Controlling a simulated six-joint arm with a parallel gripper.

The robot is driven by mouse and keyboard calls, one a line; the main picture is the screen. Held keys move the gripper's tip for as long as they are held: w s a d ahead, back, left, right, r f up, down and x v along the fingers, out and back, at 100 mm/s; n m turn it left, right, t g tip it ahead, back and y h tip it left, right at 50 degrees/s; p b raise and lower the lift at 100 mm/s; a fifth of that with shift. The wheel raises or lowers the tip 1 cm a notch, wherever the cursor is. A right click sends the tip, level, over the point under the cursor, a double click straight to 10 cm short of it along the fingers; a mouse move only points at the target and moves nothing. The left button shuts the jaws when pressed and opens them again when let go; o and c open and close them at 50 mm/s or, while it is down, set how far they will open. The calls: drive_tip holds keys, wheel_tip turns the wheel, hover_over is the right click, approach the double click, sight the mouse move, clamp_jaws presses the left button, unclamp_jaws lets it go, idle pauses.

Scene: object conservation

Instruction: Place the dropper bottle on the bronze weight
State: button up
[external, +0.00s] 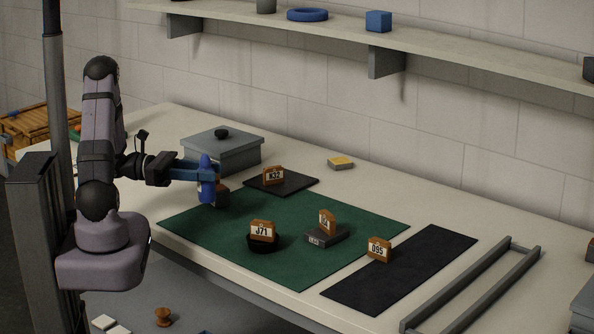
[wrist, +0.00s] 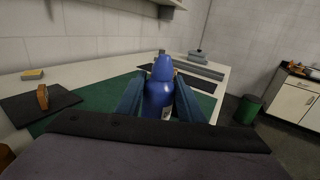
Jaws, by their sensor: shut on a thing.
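The blue dropper bottle (external: 206,188) is held upright between the fingers of my gripper (external: 207,174), above the left part of the green mat. In the wrist view the bottle (wrist: 161,88) stands between both blue fingers (wrist: 160,102), its tapered tip up and a pale label low on its side. I cannot tell for sure which thing is the bronze weight. A dark reddish-brown shape (external: 223,187) shows just behind the bottle, partly hidden by it. A dark round piece (external: 263,245) sits on the green mat under the J71 tag.
The green mat (external: 200,237) also bears a dark grey block (external: 326,237) with an orange tag. A black square (external: 298,184) with the K32 tag, a grey lidded box (external: 240,157) and a yellow sponge-like block (external: 340,162) lie behind. A black strip (external: 420,265) and grey rails (external: 470,285) lie right.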

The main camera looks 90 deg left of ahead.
drive_tip(key=a+r+n+y+b, duration=0.15)
drive_tip(key=a+y, duration=0.25)
drive_tip(key=a, duration=0.4)
drive_tip(key=a+r+n+y, duration=0.3)
drive_tip(key=a+y, duration=0.1)
drive_tip(key=a, duration=0.5)
drive_tip(key=a+r+n+y+b, duration=0.1)
drive_tip(key=a+r+n+y, duration=0.2)
drive_tip(key=a, duration=0.5)
drive_tip(key=shift+g, duration=0.4)
drive_tip(key=shift+s+a+f+p, duration=0.15)
drive_tip(key=shift+f+p, duration=0.35)
drive_tip(key=shift+f, duration=2.15)
drive_tip(key=shift+s+f+p, duration=0.15)
drive_tip(key=shift+f+p, duration=0.35)
drive_tip(key=shift+f, duration=2.15)
drive_tip(key=shift+f, duration=0.1)
drive_tip(key=shift+f, duration=0.1)
drive_tip(key=o, duration=1.1)
